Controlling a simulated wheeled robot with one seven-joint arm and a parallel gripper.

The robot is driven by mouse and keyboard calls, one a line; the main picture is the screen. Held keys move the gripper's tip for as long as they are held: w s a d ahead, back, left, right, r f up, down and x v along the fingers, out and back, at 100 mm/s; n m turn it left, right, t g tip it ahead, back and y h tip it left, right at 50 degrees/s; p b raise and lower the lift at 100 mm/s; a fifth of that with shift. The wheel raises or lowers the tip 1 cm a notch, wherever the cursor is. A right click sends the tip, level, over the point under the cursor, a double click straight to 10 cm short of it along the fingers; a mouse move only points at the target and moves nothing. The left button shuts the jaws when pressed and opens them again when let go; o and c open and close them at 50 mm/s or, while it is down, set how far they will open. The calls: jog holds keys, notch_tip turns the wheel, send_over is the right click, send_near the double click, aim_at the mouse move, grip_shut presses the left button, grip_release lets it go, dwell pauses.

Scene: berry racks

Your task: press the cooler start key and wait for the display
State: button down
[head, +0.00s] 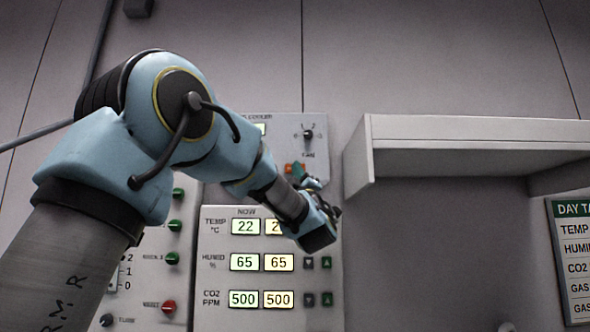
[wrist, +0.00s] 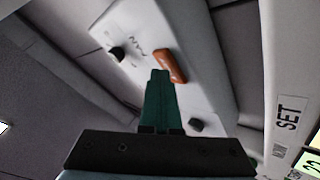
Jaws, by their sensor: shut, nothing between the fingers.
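The cooler panel (head: 318,150) is on the wall in the head view, with its label partly hidden by my arm. A small lit display (head: 261,128) shows at its top, mostly covered, so I cannot read it. An orange key (head: 289,168) is low on the panel; it also shows in the wrist view (wrist: 171,66). A small dark key (wrist: 196,125) sits beside the fingers in the wrist view. I cannot read which is the start key. My gripper (head: 298,173) is shut and empty. Its green fingertips (wrist: 159,74) appear just left of the orange key; contact cannot be told.
A black fan knob (head: 308,134) is on the same panel. Below is the climate panel (head: 215,300) with lit readouts and small arrow keys. A white shelf (head: 460,130) juts out at right. Green and red buttons (head: 173,258) are at left.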

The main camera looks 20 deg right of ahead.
jog(key=shift+s+a+b, duration=0.35)
jog(key=shift+s+b, duration=0.45)
jog(key=shift+b, duration=0.2)
jog(key=s+b, duration=0.1)
jog(key=s+a+b, duration=0.1)
jog(key=s, duration=0.1)
jog(key=s+a+b, duration=0.1)
jog(key=b, duration=0.1)
jog(key=shift+s, duration=0.3)
dwell(0.5)
